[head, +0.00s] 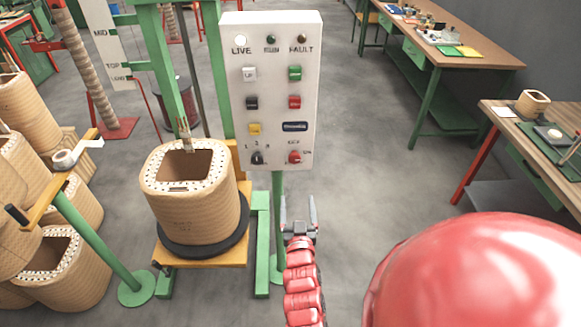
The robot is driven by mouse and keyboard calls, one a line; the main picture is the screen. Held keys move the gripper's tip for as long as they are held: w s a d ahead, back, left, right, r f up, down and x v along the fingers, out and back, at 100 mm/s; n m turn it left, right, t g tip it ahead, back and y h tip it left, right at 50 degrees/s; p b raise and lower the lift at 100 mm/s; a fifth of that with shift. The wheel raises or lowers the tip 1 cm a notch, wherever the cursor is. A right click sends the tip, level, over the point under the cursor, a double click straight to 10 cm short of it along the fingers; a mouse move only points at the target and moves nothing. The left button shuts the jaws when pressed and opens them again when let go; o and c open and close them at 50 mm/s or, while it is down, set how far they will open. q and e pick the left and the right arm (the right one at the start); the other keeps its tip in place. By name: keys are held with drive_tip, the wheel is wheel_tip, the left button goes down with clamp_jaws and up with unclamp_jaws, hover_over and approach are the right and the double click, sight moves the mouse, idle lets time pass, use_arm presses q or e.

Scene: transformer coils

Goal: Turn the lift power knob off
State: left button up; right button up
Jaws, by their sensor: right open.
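The white control panel (272,75) stands upright on a green post in the middle of the head view. A red knob (295,157) sits at its lower right, with small labels above and beside it, one reading like "ON". Its exact pointer angle is too small to tell. A dark knob (258,158) with number-like marks sits at the lower left. The LIVE lamp (241,39) looks bright white, and the FAULT lamp (301,39) looks dull red. My right gripper (299,211) is open and empty, below the panel and apart from the red knob. My left gripper is not in view.
Left of the panel, a wound coil (195,211) sits on a black ring over a yellow platform. More coils (57,268) and a green stand crowd the left. Workbenches (470,55) line the right. Grey floor between panel and benches is clear.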

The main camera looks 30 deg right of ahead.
drive_tip(key=p, duration=0.3)
approach(294, 161)
drive_tip(key=x, duration=0.3)
drive_tip(key=b+x, duration=0.1)
drive_tip(key=x, duration=0.4)
drive_tip(key=shift+d, duration=0.25)
drive_tip(key=shift+w+d+r+b, duration=0.1)
drive_tip(key=shift+w+d+b, duration=0.1)
drive_tip(key=shift+w+b, duration=0.25)
drive_tip(key=shift+w, duration=0.1)
clamp_jaws()
